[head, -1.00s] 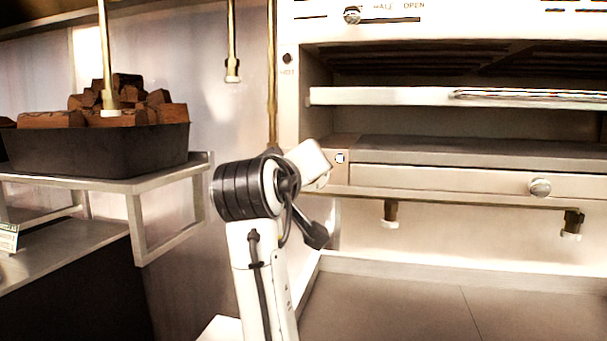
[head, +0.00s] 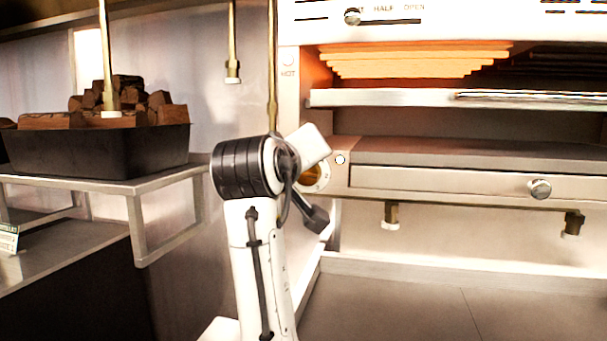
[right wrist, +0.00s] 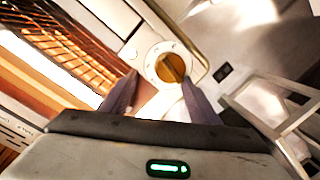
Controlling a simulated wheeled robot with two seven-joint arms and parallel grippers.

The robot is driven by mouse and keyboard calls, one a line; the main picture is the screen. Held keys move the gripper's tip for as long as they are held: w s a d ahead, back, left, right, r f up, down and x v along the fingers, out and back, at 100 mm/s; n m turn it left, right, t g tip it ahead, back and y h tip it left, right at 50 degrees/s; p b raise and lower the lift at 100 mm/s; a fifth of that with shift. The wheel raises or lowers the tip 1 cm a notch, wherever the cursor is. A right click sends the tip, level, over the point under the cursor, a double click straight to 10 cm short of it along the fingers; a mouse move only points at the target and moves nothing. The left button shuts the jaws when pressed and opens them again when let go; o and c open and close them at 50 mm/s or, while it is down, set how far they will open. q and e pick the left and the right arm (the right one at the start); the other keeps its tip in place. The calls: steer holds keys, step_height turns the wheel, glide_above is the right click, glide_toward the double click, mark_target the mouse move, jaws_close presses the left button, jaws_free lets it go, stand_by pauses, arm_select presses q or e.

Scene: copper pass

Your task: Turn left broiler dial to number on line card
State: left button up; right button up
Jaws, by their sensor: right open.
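The left broiler dial (head: 313,177) is a brass knob on a pale round plate, partly hidden behind my right arm in the head view. In the right wrist view the dial (right wrist: 170,66) is seen face on, its grip bar slanting; its numbers are too small to read. My right gripper (right wrist: 158,84) is open, its two dark fingers either side of the dial's lower part in that picture, with a gap around the knob. Contact cannot be told. In the head view its fingers are hidden. A small green and white card (head: 8,238) stands at the far left, unreadable. My left gripper is not in view.
The broiler's upper opening glows orange (head: 415,60) above a metal rack edge (head: 380,97). A drawer with a round knob (head: 540,189) is right of the dial. A black bin (head: 100,150) of brown blocks stands on a metal shelf (head: 150,180) at left.

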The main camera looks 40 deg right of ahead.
step_height(320, 180, up, 8)
steer(key=shift+f, duration=0.2)
